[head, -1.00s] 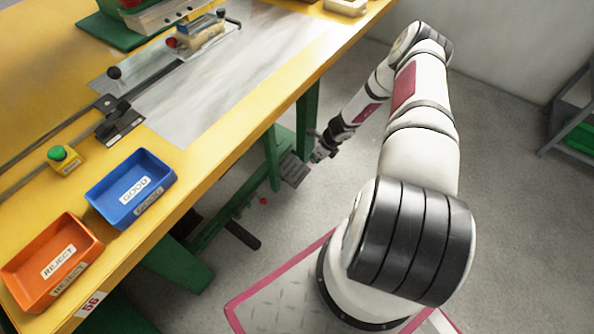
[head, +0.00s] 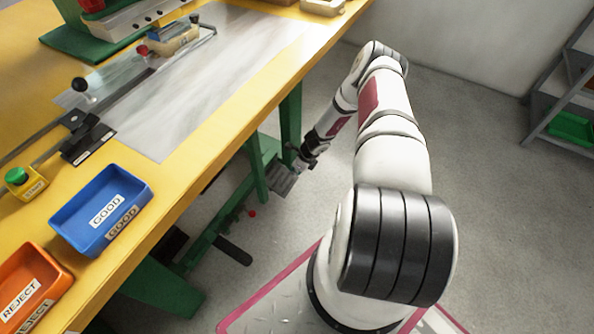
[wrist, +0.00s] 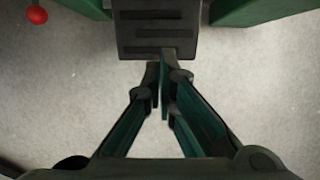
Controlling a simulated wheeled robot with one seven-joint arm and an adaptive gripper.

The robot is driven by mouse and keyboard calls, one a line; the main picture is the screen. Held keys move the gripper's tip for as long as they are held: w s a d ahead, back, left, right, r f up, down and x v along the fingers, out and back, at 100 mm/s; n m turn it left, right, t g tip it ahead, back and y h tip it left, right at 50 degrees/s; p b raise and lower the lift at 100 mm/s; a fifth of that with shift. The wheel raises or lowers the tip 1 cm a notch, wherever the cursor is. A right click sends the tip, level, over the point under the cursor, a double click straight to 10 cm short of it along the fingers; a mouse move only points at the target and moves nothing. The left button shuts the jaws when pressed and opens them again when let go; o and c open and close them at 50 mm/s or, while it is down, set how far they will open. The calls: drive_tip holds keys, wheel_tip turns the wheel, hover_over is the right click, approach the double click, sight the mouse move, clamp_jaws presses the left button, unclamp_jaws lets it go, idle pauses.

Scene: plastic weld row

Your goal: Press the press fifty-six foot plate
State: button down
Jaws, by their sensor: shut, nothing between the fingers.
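The foot plate (head: 282,180) is a grey ridged pedal low beside the bench's green frame. In the wrist view it is a dark plate (wrist: 155,20) with slots across it, at the top centre. My gripper (wrist: 160,78) is shut and empty, with its fingertips at the plate's near edge. In the head view my gripper (head: 297,167) is low beside the bench, just to the upper right of the plate. I cannot tell whether the fingertips touch the plate.
Green frame beams flank the plate; a red ball (wrist: 37,14) is at the upper left of the wrist view. A black bar (head: 233,250) sticks out below. The yellow bench (head: 190,168) carries a blue GOOD tray (head: 75,222) and an orange REJECT tray (head: 62,278). Open floor lies right.

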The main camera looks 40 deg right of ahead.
sight(288, 183)
drive_tip(key=b+x, duration=0.3)
drive_tip(key=x, duration=0.5)
drive_tip(key=shift+f+b, duration=0.35)
drive_tip(key=shift+f, duration=0.05)
drive_tip(key=shift+f, duration=0.1)
